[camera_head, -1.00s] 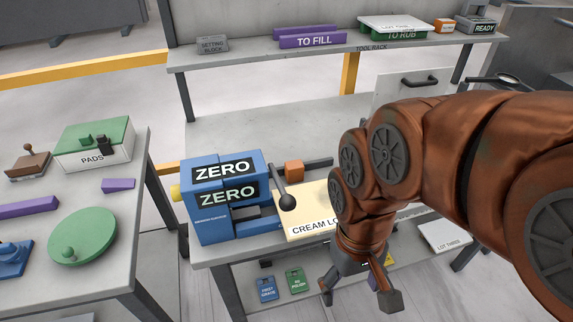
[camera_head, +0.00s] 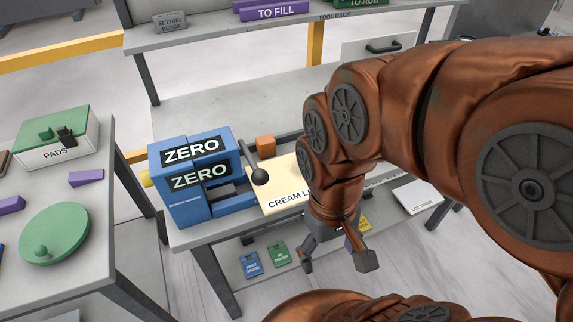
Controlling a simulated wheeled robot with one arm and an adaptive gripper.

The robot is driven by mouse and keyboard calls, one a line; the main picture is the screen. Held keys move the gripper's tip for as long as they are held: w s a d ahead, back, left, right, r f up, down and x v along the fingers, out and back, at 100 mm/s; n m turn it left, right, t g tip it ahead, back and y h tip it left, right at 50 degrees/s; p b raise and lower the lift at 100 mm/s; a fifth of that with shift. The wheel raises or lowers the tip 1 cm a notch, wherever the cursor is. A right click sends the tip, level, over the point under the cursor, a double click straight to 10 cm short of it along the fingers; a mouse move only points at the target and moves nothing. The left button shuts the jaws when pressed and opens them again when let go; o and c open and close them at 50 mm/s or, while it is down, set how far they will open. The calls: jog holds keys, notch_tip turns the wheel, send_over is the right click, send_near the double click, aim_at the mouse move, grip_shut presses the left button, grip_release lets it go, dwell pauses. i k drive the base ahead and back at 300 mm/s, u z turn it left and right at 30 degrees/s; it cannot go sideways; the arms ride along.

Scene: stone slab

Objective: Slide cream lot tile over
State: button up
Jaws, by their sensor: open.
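The cream lot tile (camera_head: 281,191) is a flat cream plate lettered "CREAM L…" on the bench, just right of the blue gauge. Its right part is hidden behind my arm. My gripper (camera_head: 338,264) points down with its fingers spread, empty, in front of the bench's front edge and nearer to me than the tile. It does not appear to touch the tile. The blue gauge (camera_head: 184,208) lettered "ZERO" twice stands at the tile's left, with a dark ball-ended lever (camera_head: 259,176) reaching over the tile's left part.
An orange block (camera_head: 266,146) sits behind the tile. Blue (camera_head: 251,265) and green (camera_head: 278,254) cards lie on the lower shelf. A left table holds a pads box (camera_head: 63,154) and a green disc (camera_head: 54,233). The bench (camera_head: 228,108) is clear behind the gauge.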

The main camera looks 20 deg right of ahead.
aim_at(285, 188)
jog(key=z, duration=1.6)
jog(key=k, duration=1.2)
jog(key=u, duration=1.55)
jog(key=i, duration=0.5)
jog(key=u, duration=0.1)
